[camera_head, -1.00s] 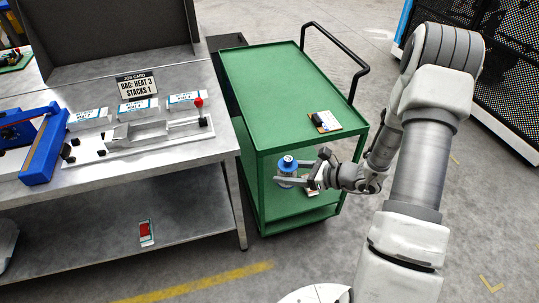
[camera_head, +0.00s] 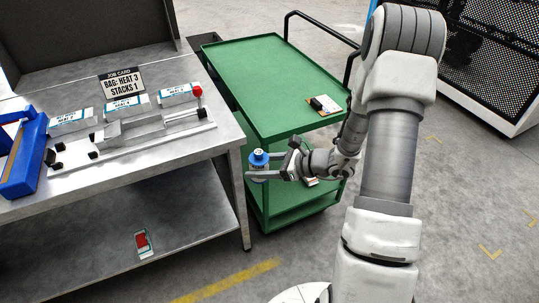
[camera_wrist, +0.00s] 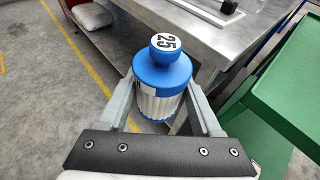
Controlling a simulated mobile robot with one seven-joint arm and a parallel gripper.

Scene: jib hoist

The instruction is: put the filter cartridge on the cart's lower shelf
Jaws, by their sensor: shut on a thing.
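The filter cartridge (camera_wrist: 162,80) has a blue cap and knob marked 25 and a white pleated body. My gripper (camera_wrist: 165,112) is shut on its body and holds it upright. In the head view the cartridge (camera_head: 259,158) and my gripper (camera_head: 268,173) are in front of the green cart (camera_head: 275,85), near its left front corner. The cart's lower shelf (camera_head: 290,213) shows in part below the top shelf; my arm and gripper hide some of it. A small item (camera_head: 311,182) shows just behind my gripper, mostly hidden.
A steel workbench (camera_head: 200,150) with a bag sealer, a job card (camera_head: 121,85) and a red-knobbed lever stands left of the cart, close to the cartridge. A clipboard (camera_head: 323,105) lies on the cart's top. A red item (camera_head: 141,241) lies on the bench's lower shelf.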

